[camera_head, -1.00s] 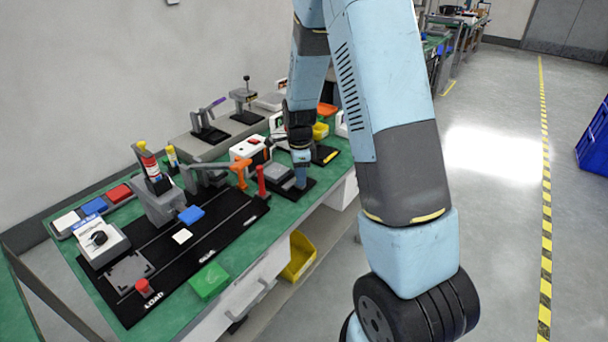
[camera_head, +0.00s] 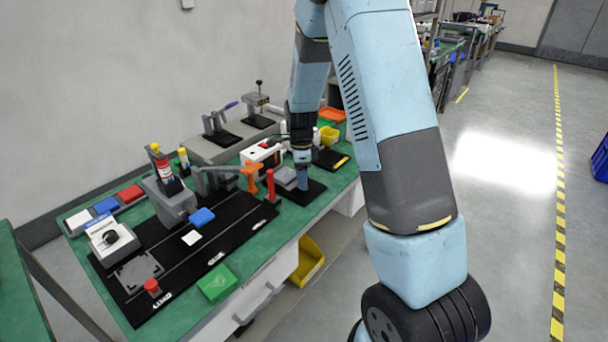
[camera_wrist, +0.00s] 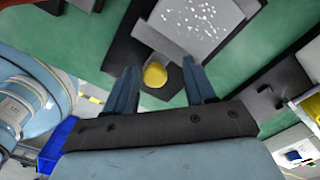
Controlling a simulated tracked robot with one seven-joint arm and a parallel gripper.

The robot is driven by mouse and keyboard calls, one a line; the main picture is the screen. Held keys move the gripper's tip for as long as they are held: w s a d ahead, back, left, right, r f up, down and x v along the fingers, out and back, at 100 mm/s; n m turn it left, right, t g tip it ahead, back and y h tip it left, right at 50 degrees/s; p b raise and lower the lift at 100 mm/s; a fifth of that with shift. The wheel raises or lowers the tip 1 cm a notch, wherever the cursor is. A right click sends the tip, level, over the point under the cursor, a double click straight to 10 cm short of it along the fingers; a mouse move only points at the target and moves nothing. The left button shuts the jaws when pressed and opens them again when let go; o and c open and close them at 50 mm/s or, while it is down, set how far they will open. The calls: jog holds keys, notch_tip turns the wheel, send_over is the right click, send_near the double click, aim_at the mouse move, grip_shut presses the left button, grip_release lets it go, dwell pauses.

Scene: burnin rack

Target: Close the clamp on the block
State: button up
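My gripper (camera_wrist: 164,90) is open, its two blue fingers apart and pointing at a round yellow knob (camera_wrist: 155,75). The knob shows between the fingertips, with no clear contact. Beyond it is a grey block (camera_wrist: 205,22) with a speckled top, on a black base (camera_wrist: 120,45). In the head view this grey block (camera_head: 286,176) is on the bench, just left of my gripper (camera_head: 303,187); the knob is hidden there. I cannot tell which part is the clamp's handle. Another grey clamp with an orange handle (camera_head: 250,177) stands to the left.
A red post (camera_head: 270,187) stands close left of the grey block. A white box (camera_head: 262,154) is behind it. Purple-handled (camera_head: 219,122) and black-knobbed (camera_head: 258,103) devices stand at the back. A green block (camera_head: 217,282) is near the front edge.

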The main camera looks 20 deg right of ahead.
notch_tip(320, 180, up, 14)
jog(key=shift+f, duration=0.15)
dwell(0.5)
jog(key=s+d+r+n+t, duration=0.25)
jog(key=s+r+n, duration=0.65)
jog(key=s+r, duration=0.55)
jog(key=s+r+n+t, duration=0.2)
jog(key=s+n, duration=0.8)
jog(key=s, duration=0.7)
jog(key=shift+s+d+r+n+t, duration=0.15)
jog(key=shift+d+r+n+t, duration=0.3)
jog(key=shift+t, duration=0.1)
